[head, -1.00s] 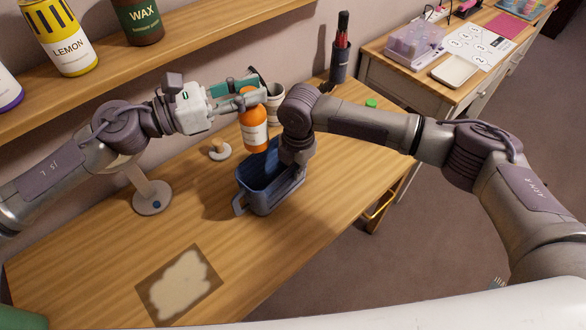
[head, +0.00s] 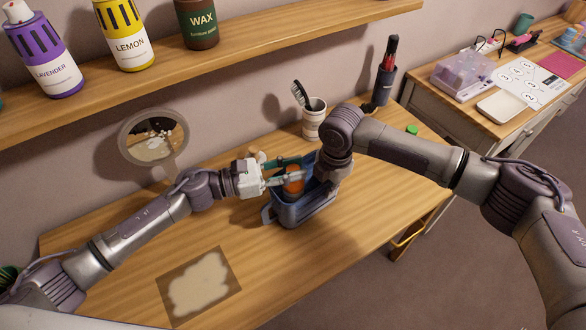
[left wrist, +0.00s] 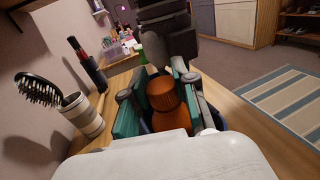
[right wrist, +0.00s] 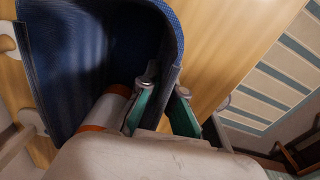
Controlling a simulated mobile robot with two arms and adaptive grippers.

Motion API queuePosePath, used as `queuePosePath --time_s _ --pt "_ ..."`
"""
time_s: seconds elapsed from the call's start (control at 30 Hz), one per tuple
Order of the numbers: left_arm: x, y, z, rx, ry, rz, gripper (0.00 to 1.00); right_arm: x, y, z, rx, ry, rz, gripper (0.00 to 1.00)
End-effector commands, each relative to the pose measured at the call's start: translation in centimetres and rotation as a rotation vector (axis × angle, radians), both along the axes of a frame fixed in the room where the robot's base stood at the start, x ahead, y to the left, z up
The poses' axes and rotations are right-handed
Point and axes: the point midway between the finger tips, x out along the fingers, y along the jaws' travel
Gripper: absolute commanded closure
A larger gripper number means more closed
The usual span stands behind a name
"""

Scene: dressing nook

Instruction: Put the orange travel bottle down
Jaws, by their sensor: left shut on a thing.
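The orange travel bottle (head: 294,184) is between the fingers of my left gripper (head: 290,174), which is shut on it. The bottle is low inside the blue caddy (head: 305,212), its lower part hidden by the wall. In the left wrist view the orange cap (left wrist: 163,93) stands upright between the green pads. The right wrist view shows its pale label and orange edge (right wrist: 112,106) inside the caddy. My right gripper (right wrist: 162,98) has its fingers on either side of the caddy's rim; whether they press on it is unclear. In the head view my right arm hides them.
A round mirror (head: 154,143) stands behind my left arm. A cup with a hairbrush (head: 314,122) and a dark holder (head: 383,84) stand behind the caddy. A pale-patched mat (head: 199,284) lies in front. A shelf with bottles (head: 215,45) hangs above.

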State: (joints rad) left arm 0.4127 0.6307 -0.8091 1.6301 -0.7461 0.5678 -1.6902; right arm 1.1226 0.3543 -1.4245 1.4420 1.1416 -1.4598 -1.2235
Motion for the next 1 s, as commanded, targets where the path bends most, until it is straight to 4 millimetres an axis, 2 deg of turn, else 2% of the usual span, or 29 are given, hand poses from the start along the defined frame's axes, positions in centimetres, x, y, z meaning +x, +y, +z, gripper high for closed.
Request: queuePosePath --time_s 0.1,0.87,0.9,1.0 --pt "0.0 0.0 -1.0 -0.003 0.001 0.0 1.0 0.0 0.0 0.0 0.0 0.0 0.0 1.0" --pt "0.0 0.0 -2.3 -0.002 -0.002 0.0 1.0 0.0 0.0 0.0 0.0 0.0 0.0 1.0" --pt "0.0 0.0 -2.3 -0.001 -0.001 0.0 0.67 0.0 0.0 0.0 0.0 0.0 0.0 1.0" --pt "0.0 0.0 -2.3 -0.001 -0.001 0.0 0.51 0.0 0.0 0.0 0.0 0.0 0.0 1.0"
